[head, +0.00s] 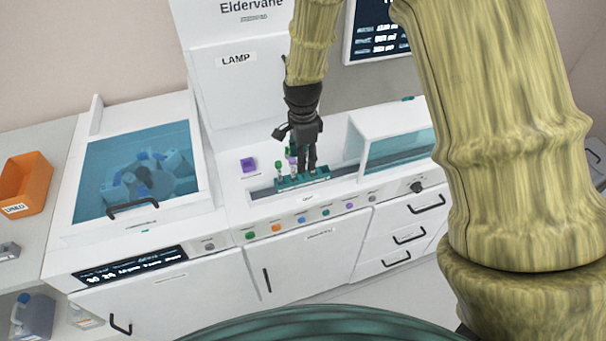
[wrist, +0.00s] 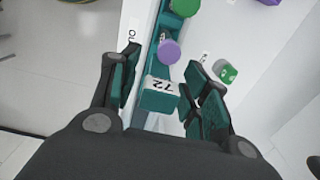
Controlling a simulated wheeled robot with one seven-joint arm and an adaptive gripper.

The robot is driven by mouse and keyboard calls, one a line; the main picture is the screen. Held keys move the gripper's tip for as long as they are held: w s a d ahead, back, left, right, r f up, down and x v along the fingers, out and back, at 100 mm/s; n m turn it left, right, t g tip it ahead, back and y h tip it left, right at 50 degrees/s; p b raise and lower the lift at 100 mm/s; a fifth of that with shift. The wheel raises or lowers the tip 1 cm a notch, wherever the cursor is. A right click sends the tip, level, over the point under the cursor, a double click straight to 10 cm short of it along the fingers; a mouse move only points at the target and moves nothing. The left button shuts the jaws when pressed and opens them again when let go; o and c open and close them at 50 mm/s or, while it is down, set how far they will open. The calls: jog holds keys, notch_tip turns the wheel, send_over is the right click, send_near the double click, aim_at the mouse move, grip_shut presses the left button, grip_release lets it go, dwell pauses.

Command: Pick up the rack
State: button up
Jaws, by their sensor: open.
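The teal rack (head: 290,183) sits in the long slot of the white bench and holds capped tubes, among them a green-capped one (head: 278,165). In the wrist view the rack's end block (wrist: 160,99) carries a white label reading "72", upside down. A purple-capped tube (wrist: 168,52) and a green-capped one (wrist: 185,5) stand behind it. My gripper (head: 308,168) is over the right part of the rack, fingers pointing down. In the wrist view my gripper (wrist: 163,65) is open, with a finger on each side of the rack. Contact cannot be told.
A purple block (head: 248,165) lies on the bench left of the slot. A clear-fronted cover (head: 400,149) stands at the right. A lidded machine (head: 140,170) is at the left, with an orange bin (head: 25,184) beyond it. Coloured buttons (head: 275,227) line the bench front.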

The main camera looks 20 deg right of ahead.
jog(key=shift+f+p, duration=0.4)
jog(key=shift+f, duration=0.85)
grip_shut()
